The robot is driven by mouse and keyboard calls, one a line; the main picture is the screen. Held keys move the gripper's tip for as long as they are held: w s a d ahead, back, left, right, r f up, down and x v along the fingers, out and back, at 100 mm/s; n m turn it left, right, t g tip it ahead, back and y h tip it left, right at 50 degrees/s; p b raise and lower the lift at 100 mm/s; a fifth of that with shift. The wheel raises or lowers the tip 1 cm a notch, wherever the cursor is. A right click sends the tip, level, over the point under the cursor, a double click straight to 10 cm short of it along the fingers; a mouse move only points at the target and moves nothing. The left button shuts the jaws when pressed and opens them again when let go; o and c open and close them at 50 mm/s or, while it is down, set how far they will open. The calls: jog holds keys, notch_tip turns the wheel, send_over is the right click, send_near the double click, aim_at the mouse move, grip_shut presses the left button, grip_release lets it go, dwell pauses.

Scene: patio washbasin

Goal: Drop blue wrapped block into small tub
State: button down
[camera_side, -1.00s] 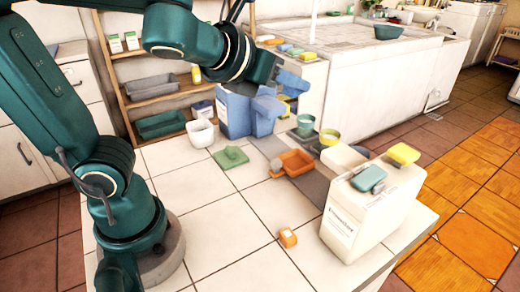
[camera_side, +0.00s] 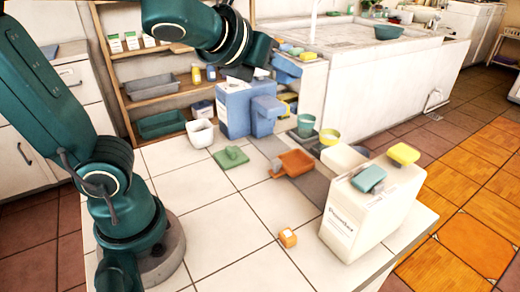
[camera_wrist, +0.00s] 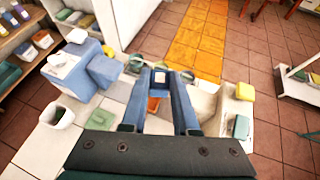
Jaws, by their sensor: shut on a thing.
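My gripper (camera_wrist: 158,72) is shut on the blue wrapped block (camera_wrist: 160,82), which shows a pale label between the two blue fingertips in the wrist view. In the side view my gripper (camera_side: 287,68) is in the air behind and above the big blue container; the held block is hard to pick out there. A small white tub (camera_side: 201,134) stands on the tiled counter, left of the blue container. It also shows at the left of the wrist view (camera_wrist: 57,116), open at the top. My gripper is to its right and higher.
The blue container (camera_side: 234,108) stands beside the tub. A green sponge (camera_side: 230,157), an orange tray (camera_side: 297,163), two cups (camera_side: 305,126) and an orange block (camera_side: 288,237) are on the counter. A tall white box (camera_side: 365,215) stands front right, with sponges on top.

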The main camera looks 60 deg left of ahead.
jog(key=shift+s+a+n+y, duration=0.15)
jog(key=shift+a+n+y, duration=0.05)
jog(key=shift+n+y, duration=0.1)
jog(key=s+a+f+n+g+y, duration=0.2)
jog(key=a+f+n+g+y, duration=0.15)
jog(key=a+n+g, duration=0.55)
jog(key=s+a+f+n+g+y, duration=0.2)
jog(key=a+n+g+y, duration=0.3)
jog(key=a, duration=0.6)
jog(key=shift+s+a+f+n+g+h, duration=0.3)
jog(key=shift+a+f+n, duration=0.35)
jog(key=shift+f, duration=0.95)
jog(key=shift+s+a+f+n+g+h, duration=0.1)
jog(key=shift+s+a+f+n, duration=0.55)
jog(key=shift+f, duration=1)
jog(key=shift+s+a+f+n+g+h, duration=0.3)
jog(key=shift+a+f, duration=0.5)
jog(key=shift+f, duration=0.8)
jog(key=shift+w, duration=0.15)
jog(key=c, duration=0.6)
grip_release()
